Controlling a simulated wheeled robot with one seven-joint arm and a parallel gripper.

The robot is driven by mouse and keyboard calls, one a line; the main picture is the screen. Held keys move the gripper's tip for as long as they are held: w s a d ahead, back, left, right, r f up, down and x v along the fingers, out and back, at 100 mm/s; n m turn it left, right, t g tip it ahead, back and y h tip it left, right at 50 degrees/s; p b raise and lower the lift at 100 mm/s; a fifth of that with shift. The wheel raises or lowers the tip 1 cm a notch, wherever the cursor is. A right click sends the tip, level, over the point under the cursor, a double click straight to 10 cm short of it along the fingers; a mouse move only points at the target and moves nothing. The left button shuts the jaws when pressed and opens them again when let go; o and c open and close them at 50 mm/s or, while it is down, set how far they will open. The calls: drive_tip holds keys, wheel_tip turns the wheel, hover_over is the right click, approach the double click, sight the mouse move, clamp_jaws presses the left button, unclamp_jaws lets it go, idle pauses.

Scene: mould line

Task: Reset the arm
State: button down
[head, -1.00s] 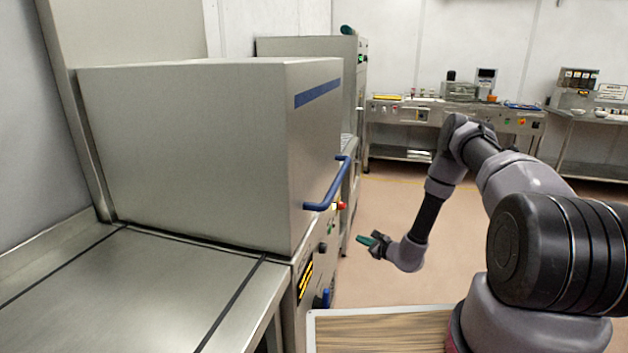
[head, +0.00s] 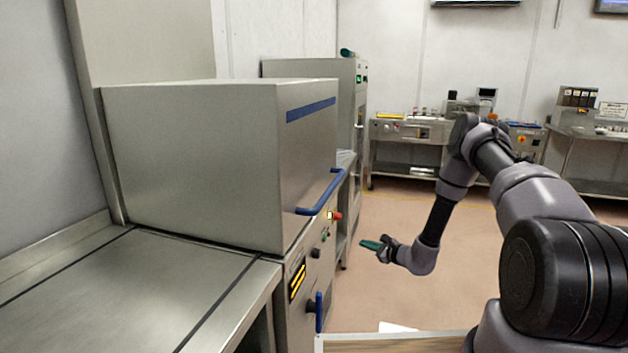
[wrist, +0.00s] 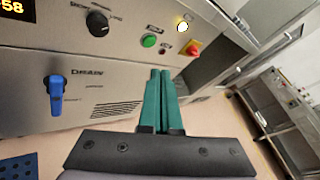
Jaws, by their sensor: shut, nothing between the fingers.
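My gripper (head: 371,245) has green fingers and hangs in free air at the middle of the head view, right of the big steel machine's front. In the wrist view the two green fingers (wrist: 160,100) lie side by side, shut with nothing between them. They point toward the machine's control panel (wrist: 110,60) and look apart from it. My arm is bent, reaching up and then down to the gripper.
The steel hood (head: 200,165) has a blue handle (head: 322,193) on its front. The panel carries a green button (wrist: 149,40), a red switch (wrist: 193,48) and a blue drain lever (wrist: 56,94). Steel benches (head: 415,150) stand at the back. Open floor (head: 365,300) lies below my gripper.

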drive_tip(key=s+a+r+n+g+y, duration=0.1)
drive_tip(key=a+r+n+g+y, duration=0.15)
drive_tip(key=r, duration=0.75)
drive_tip(key=s+a+r+n+g+y, duration=0.1)
drive_tip(key=a+r+n+g+y, duration=0.2)
drive_tip(key=r, duration=0.7)
drive_tip(key=s+a+r+n+g+h, duration=0.25)
drive_tip(key=s+r+n, duration=0.55)
drive_tip(key=r, duration=0.6)
drive_tip(key=s+d+r+n+t+h, duration=0.1)
drive_tip(key=s+d+r+h, duration=0.2)
drive_tip(key=s, duration=0.7)
drive_tip(key=s+d+r+n+t+h, duration=0.1)
drive_tip(key=s+d+r+n+h, duration=0.1)
drive_tip(key=s+d+r, duration=0.4)
drive_tip(key=s+d+r+n+t+h, duration=0.1)
drive_tip(key=s+d+r+h, duration=0.4)
drive_tip(key=s, duration=0.9)
wheel_tip(320, 180, up, 3)
drive_tip(key=shift+r+n, duration=0.1)
drive_tip(key=shift+n, duration=0.55)
